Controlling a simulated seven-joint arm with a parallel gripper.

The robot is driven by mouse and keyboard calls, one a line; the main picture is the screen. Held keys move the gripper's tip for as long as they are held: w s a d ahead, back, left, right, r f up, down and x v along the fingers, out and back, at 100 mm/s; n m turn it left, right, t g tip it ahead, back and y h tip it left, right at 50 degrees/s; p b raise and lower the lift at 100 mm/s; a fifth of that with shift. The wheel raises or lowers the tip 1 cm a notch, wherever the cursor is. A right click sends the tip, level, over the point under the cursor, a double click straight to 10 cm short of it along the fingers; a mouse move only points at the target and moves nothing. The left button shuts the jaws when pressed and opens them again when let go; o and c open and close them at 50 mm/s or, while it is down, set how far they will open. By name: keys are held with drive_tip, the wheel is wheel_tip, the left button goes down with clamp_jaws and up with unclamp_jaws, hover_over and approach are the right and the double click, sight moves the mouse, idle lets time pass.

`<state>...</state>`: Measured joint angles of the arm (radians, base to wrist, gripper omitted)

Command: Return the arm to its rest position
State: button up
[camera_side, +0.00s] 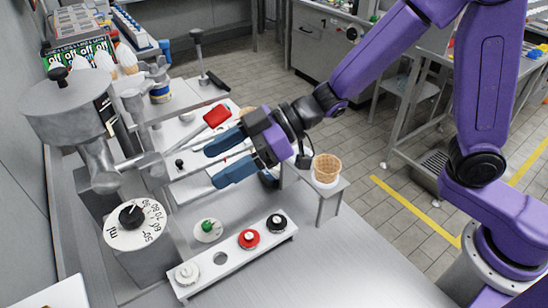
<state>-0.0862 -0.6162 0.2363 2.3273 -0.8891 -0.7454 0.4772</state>
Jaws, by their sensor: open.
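My gripper (218,163) has two blue fingers on a purple body. The fingers are spread apart, with nothing held between them. It hangs over the middle of the metal work table (350,262) and points left. My purple arm reaches in from the right. A waffle cone (327,167) stands in a white holder on a small raised stand, just right of my gripper and apart from it.
A grey dispenser with a dial (136,222) stands at the left. A white strip with red, black and white knobs (237,252) lies in front. A red-ended tool (217,116) is close behind my fingers. Cones and boxes (82,52) are at the back left. Floor shows at right.

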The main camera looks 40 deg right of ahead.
drive_tip(key=s+d+f+m+t+h, duration=0.15)
drive_tip(key=d+h, duration=0.25)
drive_tip(key=d, duration=0.4)
drive_tip(key=s+d+f+m+h, duration=0.1)
drive_tip(key=s+d+h, duration=0.25)
drive_tip(key=d, duration=0.45)
drive_tip(key=s+d+f+g+h, duration=0.1)
drive_tip(key=s+d+g+h, duration=0.4)
drive_tip(key=s+d, duration=0.9)
drive_tip(key=s, duration=0.3)
drive_tip(key=shift+d+f, duration=0.2)
drive_tip(key=shift+d, duration=0.05)
